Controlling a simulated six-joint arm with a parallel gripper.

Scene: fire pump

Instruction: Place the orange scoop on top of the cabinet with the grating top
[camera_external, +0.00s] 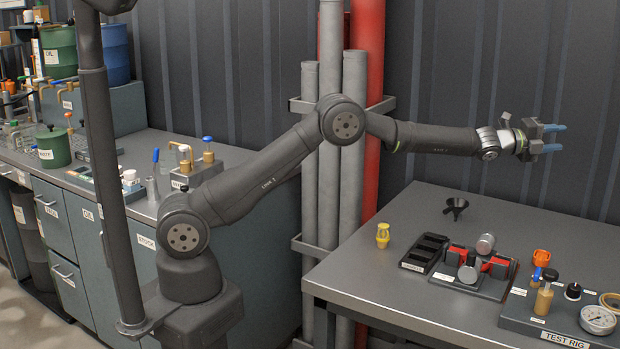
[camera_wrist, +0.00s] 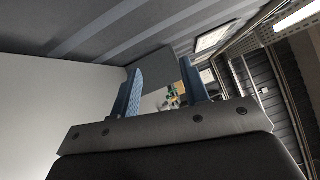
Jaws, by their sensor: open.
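My gripper (camera_external: 557,138) is open and empty, held out level above the back of the right-hand table, with its blue fingers pointing right. The fingers also show apart in the wrist view (camera_wrist: 163,92), with nothing held between them. No cabinet with a grating top can be made out clearly in either view.
The right-hand table (camera_external: 410,290) holds a yellow fitting (camera_external: 383,235), a black funnel (camera_external: 455,207), a black tray (camera_external: 425,252), a red-jawed fixture (camera_external: 478,262) and a gauge (camera_external: 598,320). Vertical pipes (camera_external: 368,100) stand behind my arm. A cluttered bench (camera_external: 130,145) is at left.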

